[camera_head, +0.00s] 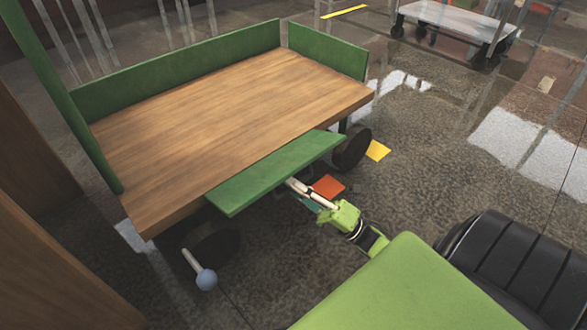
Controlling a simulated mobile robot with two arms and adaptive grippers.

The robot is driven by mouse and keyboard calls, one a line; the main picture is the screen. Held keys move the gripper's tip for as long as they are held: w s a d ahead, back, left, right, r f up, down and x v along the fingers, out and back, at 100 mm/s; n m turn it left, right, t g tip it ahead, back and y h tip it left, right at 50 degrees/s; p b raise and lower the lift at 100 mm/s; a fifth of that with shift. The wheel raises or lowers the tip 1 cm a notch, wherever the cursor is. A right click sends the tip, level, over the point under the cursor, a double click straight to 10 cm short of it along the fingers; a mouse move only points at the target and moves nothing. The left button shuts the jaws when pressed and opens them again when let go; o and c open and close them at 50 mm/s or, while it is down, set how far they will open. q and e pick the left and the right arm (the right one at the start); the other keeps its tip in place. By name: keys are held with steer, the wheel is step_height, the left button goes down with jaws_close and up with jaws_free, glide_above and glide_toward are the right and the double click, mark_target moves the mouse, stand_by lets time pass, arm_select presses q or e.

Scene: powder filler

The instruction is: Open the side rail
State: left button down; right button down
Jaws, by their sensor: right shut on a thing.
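A wooden cart bed (230,115) has green rails on its edges. The side rail (275,172) on the near side is tilted outward and down from the bed, lying nearly flat with its broad face showing. My right gripper (298,188) is at this rail's outer edge, shut on it. The fingertips are partly hidden by the rail. My left gripper is not in view.
The back rail (185,70) and the right end rail (327,50) stand upright. A lever with a grey-blue ball knob (206,279) sticks out below the bed's near left. A dark wheel (352,149) is under the right corner. Another cart (455,22) stands at the back right; open floor lies between.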

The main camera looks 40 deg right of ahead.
stand_by(0.4)
steer(key=c, duration=2)
jaws_free()
steer(key=shift+w, duration=0.1)
steer(key=shift+c, duration=0.2)
steer(key=v, duration=1.2)
